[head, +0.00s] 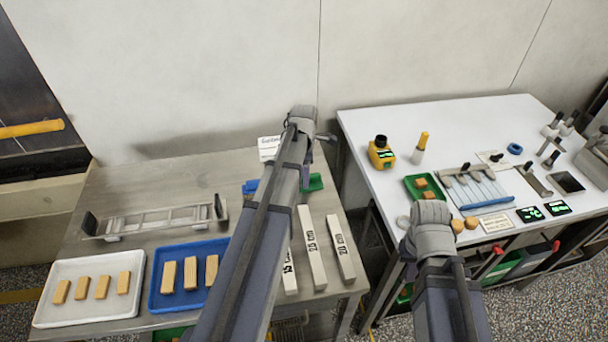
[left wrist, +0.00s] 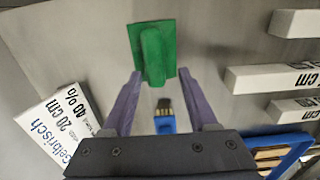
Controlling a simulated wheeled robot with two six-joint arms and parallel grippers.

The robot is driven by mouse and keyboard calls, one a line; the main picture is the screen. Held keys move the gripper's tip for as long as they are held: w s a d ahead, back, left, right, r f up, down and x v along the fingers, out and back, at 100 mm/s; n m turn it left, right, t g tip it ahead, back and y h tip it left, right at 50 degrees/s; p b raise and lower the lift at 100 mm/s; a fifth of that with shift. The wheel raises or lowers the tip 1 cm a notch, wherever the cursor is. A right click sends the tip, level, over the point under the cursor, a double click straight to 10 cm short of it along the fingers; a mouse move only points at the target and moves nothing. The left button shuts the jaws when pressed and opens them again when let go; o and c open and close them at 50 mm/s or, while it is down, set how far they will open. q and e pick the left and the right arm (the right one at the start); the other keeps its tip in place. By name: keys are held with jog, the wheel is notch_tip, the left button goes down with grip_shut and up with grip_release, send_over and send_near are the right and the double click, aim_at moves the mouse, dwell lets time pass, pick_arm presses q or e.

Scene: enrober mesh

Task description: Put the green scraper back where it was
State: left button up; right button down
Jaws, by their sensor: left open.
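The green scraper (left wrist: 152,55) lies flat on the grey table in the left wrist view, just ahead of my left gripper (left wrist: 160,85). In the head view the scraper (head: 315,182) shows partly behind my left arm. My left gripper's two purple fingers are apart, one toward each side of the scraper's near end, with nothing held between them. Whether the fingers are level with the scraper cannot be told. A blue-handled tool with dark bristles (left wrist: 165,118) lies nearer, between the fingers. My right arm's grey link shows over the white table, but its gripper is hidden.
A printed card (left wrist: 58,122) lies left of the scraper. White length blocks (head: 340,247) lie on the right of the grey table. A blue tray (head: 157,299) and a white tray (head: 50,320) hold bars. The white table (head: 380,120) carries many tools.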

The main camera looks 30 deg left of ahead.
pick_arm(q)
notch_tip(320, 180, up, 11)
jog(key=p, duration=1)
jog(key=s+d+m, duration=0.9)
jog(key=d+m, duration=0.4)
jog(key=m, duration=0.1)
jog(key=s+d+m+y, duration=0.1)
jog(key=s+d+m, duration=0.8)
jog(key=d+m, duration=0.4)
jog(key=shift+s+m, duration=0.4)
jog(key=shift+m, duration=0.7)
